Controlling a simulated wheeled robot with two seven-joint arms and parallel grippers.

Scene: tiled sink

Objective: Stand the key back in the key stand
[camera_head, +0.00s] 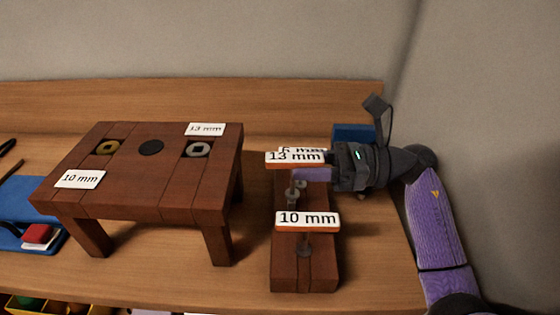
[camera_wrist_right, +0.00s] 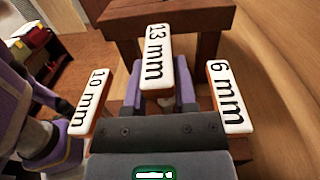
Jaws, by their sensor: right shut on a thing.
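The 13 mm key (camera_head: 295,157) has a white and orange label head; in the right wrist view it (camera_wrist_right: 157,55) sits between my fingers. My right gripper (camera_head: 312,174) is shut on it, over the back part of the key stand (camera_head: 305,280), a dark wooden block. Metal shafts show below the label, but I cannot tell whether the held key's tip is in the stand. The 10 mm key (camera_head: 307,221) stands upright at the stand's front. The 6 mm key (camera_wrist_right: 229,97) is beside the held key, mostly hidden in the head view. My left gripper is not in view.
A wooden bench (camera_head: 150,185) with round and square sockets and 10 mm and 13 mm labels stands left of the key stand. A blue block (camera_head: 352,132) is behind my gripper. A blue mat (camera_head: 25,195) lies far left. The wall is close on the right.

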